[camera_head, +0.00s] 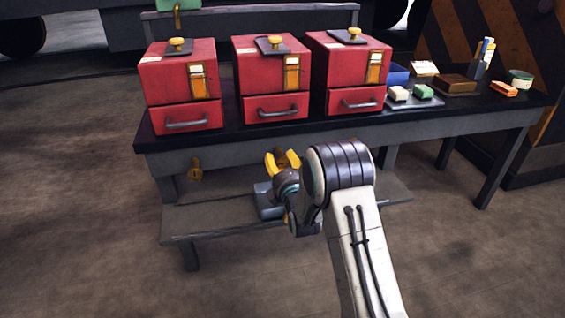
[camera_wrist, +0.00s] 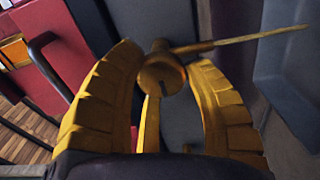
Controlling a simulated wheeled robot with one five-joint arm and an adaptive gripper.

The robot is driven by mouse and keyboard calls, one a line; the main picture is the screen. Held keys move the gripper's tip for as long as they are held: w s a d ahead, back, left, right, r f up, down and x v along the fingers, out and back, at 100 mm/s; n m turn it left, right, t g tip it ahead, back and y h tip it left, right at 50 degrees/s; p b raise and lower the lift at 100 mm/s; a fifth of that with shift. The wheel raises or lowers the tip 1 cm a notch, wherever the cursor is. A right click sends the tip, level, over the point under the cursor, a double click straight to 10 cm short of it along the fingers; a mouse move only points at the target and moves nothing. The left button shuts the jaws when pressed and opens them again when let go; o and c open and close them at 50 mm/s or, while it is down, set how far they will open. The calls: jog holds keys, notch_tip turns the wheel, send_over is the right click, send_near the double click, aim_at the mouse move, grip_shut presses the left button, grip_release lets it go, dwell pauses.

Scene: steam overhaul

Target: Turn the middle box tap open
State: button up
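The middle red box (camera_head: 270,82) stands on the dark bench, with a yellow knob on its lid and a grey drawer handle. My gripper (camera_head: 283,158), with yellow fingers, is below the bench's front edge, under this box. In the wrist view a brass tap (camera_wrist: 160,74) with a long thin lever pointing right lies between the fingertips of my gripper (camera_wrist: 168,68). The fingers are apart, one on each side of it; I cannot tell whether either touches. In the head view the gripper hides this tap.
Red boxes stand left (camera_head: 180,85) and right (camera_head: 345,75) of the middle one. Another brass tap (camera_head: 195,170) hangs under the left box. A low shelf (camera_head: 200,222) runs beneath the bench. Small blocks and an orange piece (camera_head: 503,89) lie at the bench's right end.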

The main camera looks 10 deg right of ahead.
jog(key=o, duration=0.3)
jog(key=shift+f, duration=0.1)
jog(key=shift+o, duration=0.5)
jog(key=shift+d, duration=0.1)
jog(key=shift+s, duration=0.1)
jog(key=s, duration=1.2)
